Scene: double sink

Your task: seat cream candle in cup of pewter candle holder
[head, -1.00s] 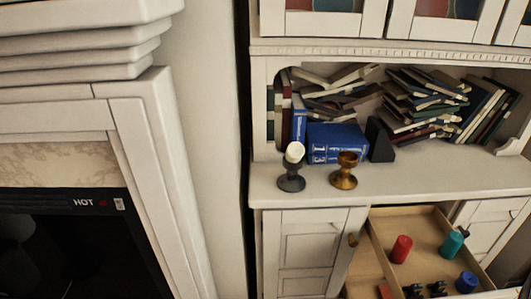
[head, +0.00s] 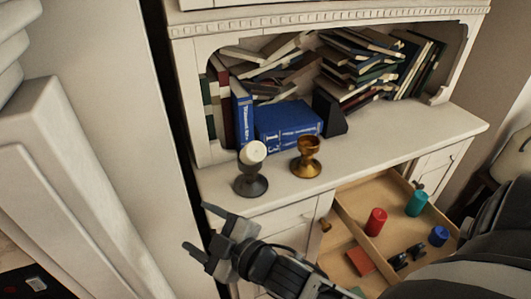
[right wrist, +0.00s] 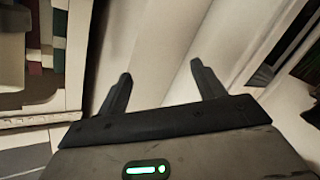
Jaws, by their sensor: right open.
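The cream candle (head: 253,152) is a short pale cylinder at the top of the dark grey pewter candle holder (head: 251,185), on the cabinet counter in the head view. It looks slightly tilted, and I cannot tell how deep it sits in the cup. My right gripper (head: 194,228) is open and empty, in front of the counter and below and left of the holder, apart from it. Its fingers also show spread and empty in the right wrist view (right wrist: 160,75), where neither candle nor holder can be made out. My left gripper is out of view.
A brass goblet-shaped holder (head: 306,160) stands right of the pewter one. Blue books (head: 288,122) and a black bookend (head: 328,113) stand behind. An open drawer (head: 345,215) holds a red cylinder (head: 376,221), a teal one (head: 417,203) and a blue one (head: 439,236).

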